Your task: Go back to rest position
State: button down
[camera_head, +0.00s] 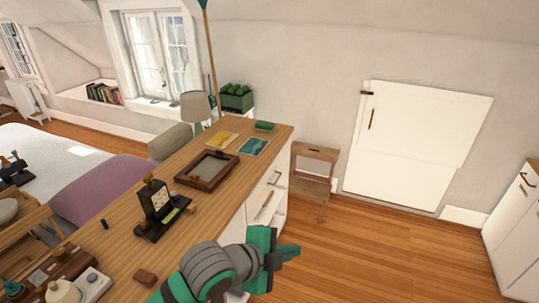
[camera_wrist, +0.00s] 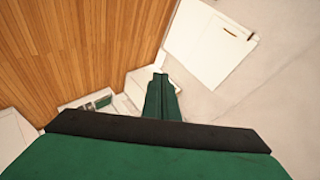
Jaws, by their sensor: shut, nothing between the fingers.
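My gripper (camera_head: 288,252) is green and black and shows at the lower middle of the head view, at the end of my grey and green arm. It is in the air just right of the wooden-topped counter (camera_head: 118,218), over the floor side. In the wrist view my gripper's fingers (camera_wrist: 160,95) are together with no object between them. The gripper touches nothing that I can see.
The counter holds a wooden frame (camera_head: 207,170), a black stand with a dial (camera_head: 157,203) and a brown block (camera_head: 145,277). A wooden chair (camera_head: 313,178) stands beyond its end. Wooden floor (camera_head: 370,250) lies clear to the right, before a white wall door (camera_head: 413,140) and white cabinet (camera_head: 517,230).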

jog(key=w+d+r+n+t+h, duration=0.25)
jog(key=d+r+n+t, duration=0.2)
jog(key=r, duration=0.25)
jog(key=w+d+r+n+t+h, duration=0.1)
jog(key=d+r+n+t+h, duration=0.3)
jog(key=r, duration=0.4)
jog(key=s+a+f+n+t+y, duration=0.1)
jog(key=s+a+f+n+y, duration=0.25)
jog(key=f+n+y, duration=0.35)
jog(key=s+a+f+n+t+y, duration=0.1)
jog(key=s+a+f+n+y, duration=0.25)
jog(key=f, duration=0.55)
jog(key=s+a+f+n+t+y, duration=0.1)
jog(key=s+f+n+y, duration=0.3)
jog(key=s+f+n, duration=0.3)
jog(key=s+a+f+m+g, duration=0.1)
jog(key=s+f, duration=0.4)
jog(key=s, duration=0.5)
jog(key=s+a+f+m+g, duration=0.2)
jog(key=s+a+f, duration=0.2)
jog(key=s, duration=0.7)
jog(key=shift+s+a+f+m, duration=0.3)
jog(key=shift+f+m, duration=0.1)
jog(key=shift+f, duration=0.5)
